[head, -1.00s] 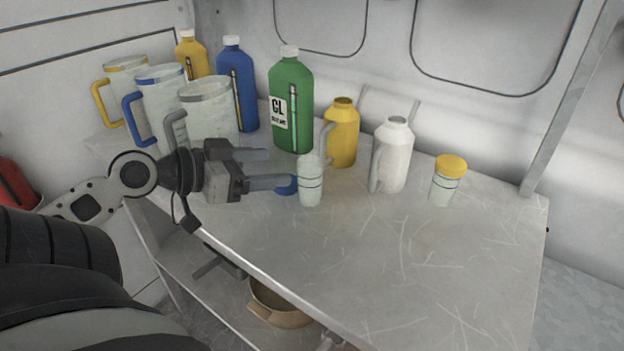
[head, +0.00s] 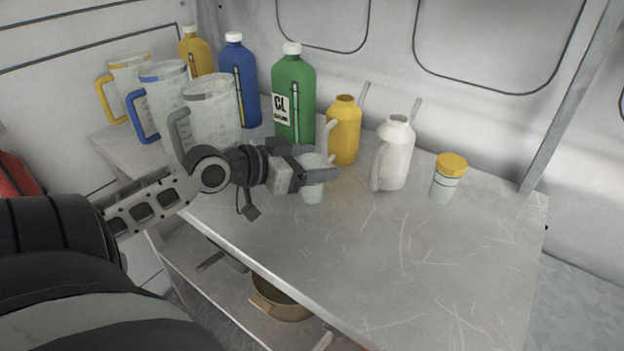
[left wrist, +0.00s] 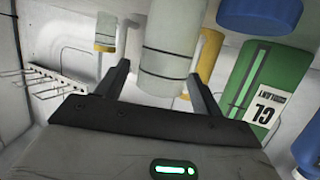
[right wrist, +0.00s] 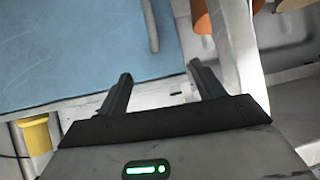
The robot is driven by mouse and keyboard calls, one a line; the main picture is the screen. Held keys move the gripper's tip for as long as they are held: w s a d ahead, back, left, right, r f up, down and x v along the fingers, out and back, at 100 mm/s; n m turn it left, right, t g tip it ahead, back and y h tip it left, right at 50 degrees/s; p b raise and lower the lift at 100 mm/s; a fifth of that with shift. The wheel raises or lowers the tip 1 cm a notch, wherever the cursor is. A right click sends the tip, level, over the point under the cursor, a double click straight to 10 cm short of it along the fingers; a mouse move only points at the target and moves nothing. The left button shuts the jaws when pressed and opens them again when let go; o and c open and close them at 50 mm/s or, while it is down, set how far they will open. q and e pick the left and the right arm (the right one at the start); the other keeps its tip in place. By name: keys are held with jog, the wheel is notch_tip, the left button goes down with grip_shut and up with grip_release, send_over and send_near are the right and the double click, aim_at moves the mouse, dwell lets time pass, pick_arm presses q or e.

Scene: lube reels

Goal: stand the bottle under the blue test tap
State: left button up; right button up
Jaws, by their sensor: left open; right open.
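A small clear sample bottle (head: 313,192) with dark bands stands upright on the worktop. My left gripper (head: 322,172) is open at its upper part. In the left wrist view the bottle (left wrist: 166,50) is between the two spread fingers, which do not visibly close on it. A blue cap (left wrist: 258,12) shows at the top of that view, beside the green jug; in the head view it is hidden behind the gripper. My right gripper (right wrist: 160,80) is open and empty in its wrist view. No blue test tap can be made out.
A yellow-capped sample bottle (head: 448,178), a white can (head: 395,158) and a yellow can (head: 344,135) stand to the right. The green jug (head: 292,95) is behind, and measuring jugs (head: 212,118) crowd the left. The worktop's front right (head: 400,260) is clear.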

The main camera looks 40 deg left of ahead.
pick_arm(q)
jog(key=c, duration=1)
jog(key=shift+c, duration=0.2)
jog(key=shift+r, duration=0.15)
